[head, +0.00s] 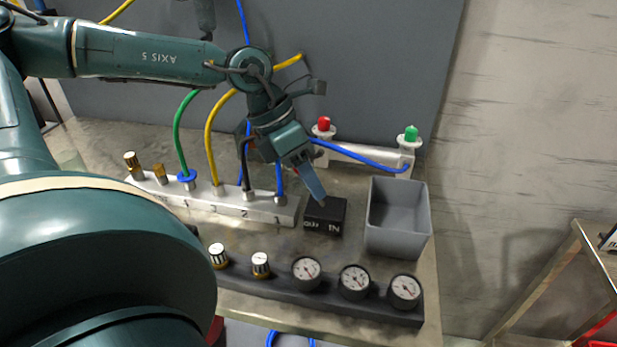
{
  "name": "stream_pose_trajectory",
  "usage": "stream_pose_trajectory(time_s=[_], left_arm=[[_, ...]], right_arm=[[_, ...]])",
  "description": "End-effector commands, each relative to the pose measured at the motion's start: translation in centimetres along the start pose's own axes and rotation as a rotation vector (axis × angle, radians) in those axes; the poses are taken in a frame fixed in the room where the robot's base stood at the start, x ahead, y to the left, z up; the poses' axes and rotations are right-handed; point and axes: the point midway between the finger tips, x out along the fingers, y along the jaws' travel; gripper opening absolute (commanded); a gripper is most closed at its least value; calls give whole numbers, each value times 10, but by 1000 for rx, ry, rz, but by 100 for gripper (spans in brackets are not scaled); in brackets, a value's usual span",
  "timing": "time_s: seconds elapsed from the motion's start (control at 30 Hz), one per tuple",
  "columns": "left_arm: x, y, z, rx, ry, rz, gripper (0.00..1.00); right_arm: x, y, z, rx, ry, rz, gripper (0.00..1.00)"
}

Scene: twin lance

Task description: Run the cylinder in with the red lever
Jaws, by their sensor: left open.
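My left gripper (318,196) comes down from the upper left with its blue fingers over a small black block (325,217) marked OUT and IN. The fingertips are at the block's top; I cannot tell whether they touch anything. The gripper is open. No red lever shows clearly; the fingers may hide it. A pale horizontal bar (365,156), perhaps the cylinder, lies behind, with a red-topped fitting (323,125) at its left end and a green-topped one (411,134) at its right. My right gripper is not in view.
A numbered metal manifold (225,201) with green, yellow, black and blue hoses stands left of the block. A grey open bin (398,240) stands close on the right. A dark rail (330,292) with knobs and gauges runs along the front. A grey panel (390,60) rises behind.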

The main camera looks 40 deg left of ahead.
Motion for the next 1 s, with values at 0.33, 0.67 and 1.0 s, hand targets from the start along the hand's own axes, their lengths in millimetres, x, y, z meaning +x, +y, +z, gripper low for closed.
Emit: stream_pose_trajectory(time_s=[0.33, 0.67, 1.0], left_arm=[[4, 0, 0, 1, -1, 0, 47], [4, 0, 0, 1, -1, 0, 23], [4, 0, 0, 1, 0, -1, 0]], right_arm=[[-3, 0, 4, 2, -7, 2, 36], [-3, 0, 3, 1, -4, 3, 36], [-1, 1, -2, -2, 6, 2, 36]])
